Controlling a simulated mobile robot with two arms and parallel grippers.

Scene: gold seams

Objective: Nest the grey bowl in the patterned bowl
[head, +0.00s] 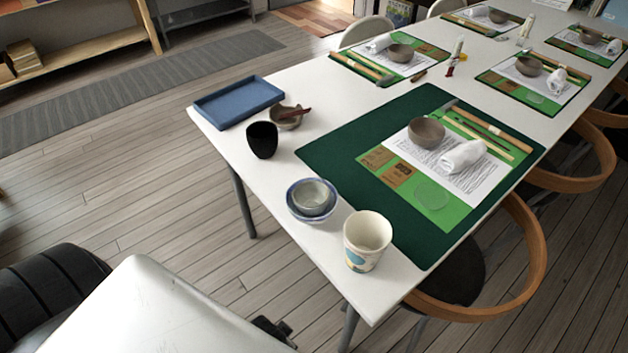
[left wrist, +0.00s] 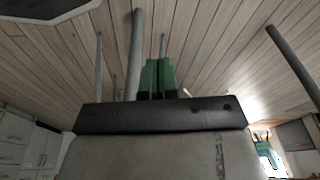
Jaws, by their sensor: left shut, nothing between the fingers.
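A small grey bowl (head: 312,193) sits inside a wider white bowl with a blue rim, the patterned bowl (head: 297,209), near the table's left edge in the head view. The grey bowl looks upright, with its rim above the outer bowl's rim. No gripper touches either bowl. My left gripper (left wrist: 158,65) shows in the left wrist view with its green fingers together and empty. It points toward table legs and plank floor, and no bowl shows there.
A patterned cup (head: 367,241) stands close to the bowls at the table corner. A black cup (head: 262,139), a small brown dish (head: 288,118) and a blue tray (head: 238,102) stand farther back. A dark green mat (head: 340,150) holds another grey-brown bowl (head: 427,132). Chairs line the right side.

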